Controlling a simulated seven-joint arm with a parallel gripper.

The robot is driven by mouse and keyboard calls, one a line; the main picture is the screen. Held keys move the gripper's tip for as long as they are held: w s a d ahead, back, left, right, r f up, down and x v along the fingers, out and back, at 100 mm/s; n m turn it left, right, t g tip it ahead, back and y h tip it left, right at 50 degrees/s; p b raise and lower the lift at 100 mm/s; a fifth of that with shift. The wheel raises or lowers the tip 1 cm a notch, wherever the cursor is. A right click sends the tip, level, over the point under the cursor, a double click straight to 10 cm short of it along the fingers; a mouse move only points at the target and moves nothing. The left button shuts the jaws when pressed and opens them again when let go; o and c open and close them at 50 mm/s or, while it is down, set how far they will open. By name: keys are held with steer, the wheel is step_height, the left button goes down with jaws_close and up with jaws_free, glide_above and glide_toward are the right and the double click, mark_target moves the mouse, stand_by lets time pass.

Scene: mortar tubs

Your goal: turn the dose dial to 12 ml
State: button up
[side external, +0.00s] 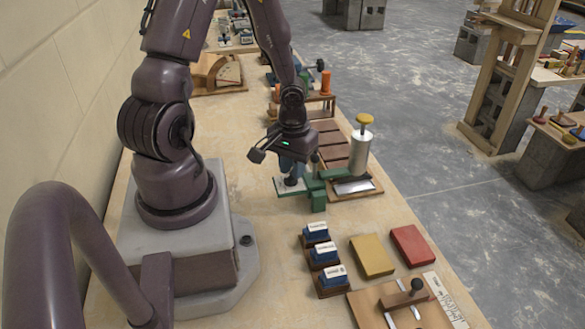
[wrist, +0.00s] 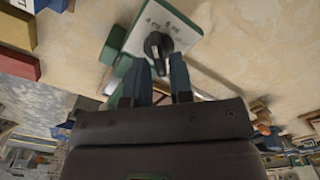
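The dose dial is a black knob (wrist: 157,44) with a narrow bar, on a pale plate (wrist: 133,40) with green edges. Small ml marks show beside it in the wrist view, too blurred to read surely, so I cannot tell its setting. In the side view the plate (side external: 282,188) belongs to a green dispenser (side external: 319,196) with a silver cylinder (side external: 359,153) and yellow cap. My gripper (side external: 290,173) is over the dial, pointing down. In the wrist view its blue fingers (wrist: 159,62) are apart, one on each side of the dial's bar; contact is unclear.
Blue-topped blocks (side external: 323,252), a yellow block (side external: 372,256) and a red block (side external: 412,245) lie nearer the camera. A wooden board with a black knob (side external: 416,285) is at the front. A rack with orange pegs (side external: 326,83) stands behind. Bare bench lies left of the dispenser.

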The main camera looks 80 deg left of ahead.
steer(key=shift+f, duration=0.45)
jaws_close()
